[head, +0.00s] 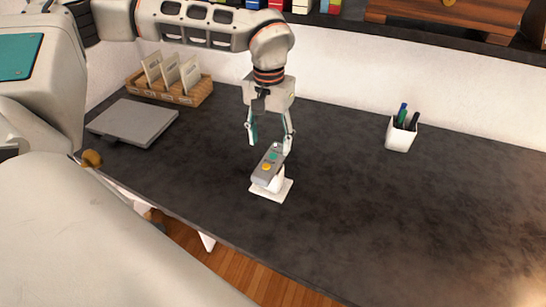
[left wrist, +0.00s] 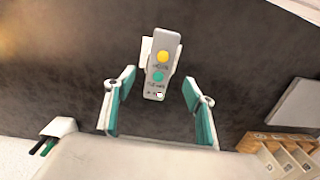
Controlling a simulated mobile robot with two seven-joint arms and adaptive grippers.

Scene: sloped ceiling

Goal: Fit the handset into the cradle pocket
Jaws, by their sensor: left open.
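The grey handset (head: 267,163), with a yellow and a teal button, stands tilted in or on the white cradle (head: 272,192) on the dark desk. The left wrist view shows the handset (left wrist: 160,62) face-on, with the white cradle (left wrist: 146,48) partly hidden behind it. I cannot tell how deep it sits in the pocket. My left gripper (head: 269,146) is open above the handset's upper end. In the left wrist view its fingers (left wrist: 159,88) stand apart on either side of the handset's near end, with gaps on both sides. My right gripper is not in view.
A flat grey slab (head: 133,123) and a wooden card holder (head: 172,92) lie at the back left. A white pen cup (head: 401,134) stands to the right. The desk (head: 400,220) is clear around the cradle and right of it. A shelf runs along the back.

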